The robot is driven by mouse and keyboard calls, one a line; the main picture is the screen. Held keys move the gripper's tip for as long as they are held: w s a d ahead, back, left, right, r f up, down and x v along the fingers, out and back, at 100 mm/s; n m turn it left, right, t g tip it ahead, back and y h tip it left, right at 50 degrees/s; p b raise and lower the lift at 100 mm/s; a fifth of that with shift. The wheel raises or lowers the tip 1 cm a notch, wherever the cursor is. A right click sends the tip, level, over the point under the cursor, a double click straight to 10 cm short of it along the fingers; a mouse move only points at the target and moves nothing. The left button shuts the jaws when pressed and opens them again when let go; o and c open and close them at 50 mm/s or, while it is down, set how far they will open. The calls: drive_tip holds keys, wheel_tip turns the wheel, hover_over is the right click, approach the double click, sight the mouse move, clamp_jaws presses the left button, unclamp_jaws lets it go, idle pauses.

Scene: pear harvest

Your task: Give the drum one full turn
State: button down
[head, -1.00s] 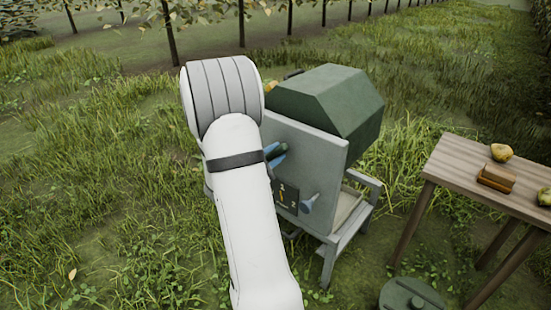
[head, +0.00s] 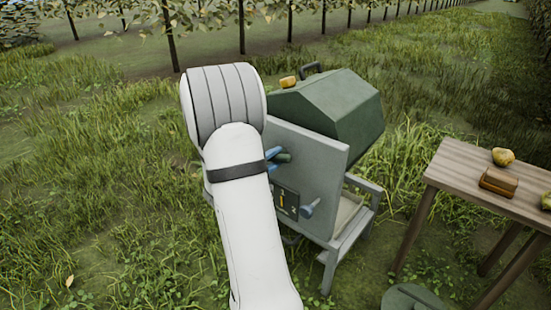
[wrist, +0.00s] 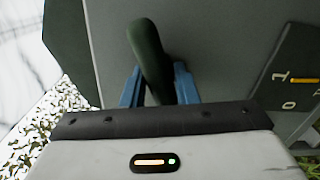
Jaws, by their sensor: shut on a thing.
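The dark green faceted drum (head: 335,110) sits in a grey frame behind a grey side plate (head: 325,155). A black handle (head: 311,68) and a small yellow-orange block (head: 288,82) show on the drum's top. My gripper (head: 274,160) is at the plate's near face, partly hidden by my arm. In the wrist view my gripper's blue fingers (wrist: 158,88) stand on both sides of a dark green crank grip (wrist: 150,55) and are shut on it. The crank's arm is hidden.
A switch panel marked 0 and 1 (head: 286,201) and a blue-grey knob (head: 310,208) are on the plate. A wooden table (head: 460,185) at right holds pears (head: 503,157) and a brown block (head: 499,182). A round green lid (head: 412,299) lies low right. Grass is open at left.

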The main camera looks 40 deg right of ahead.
drive_tip(key=m, duration=0.4)
drive_tip(key=c, duration=1.1)
unclamp_jaws()
drive_tip(key=shift+s+a, duration=0.2)
drive_tip(key=shift+a, duration=2.3)
drive_tip(key=shift+s+a, duration=0.2)
drive_tip(key=shift+a, duration=2.3)
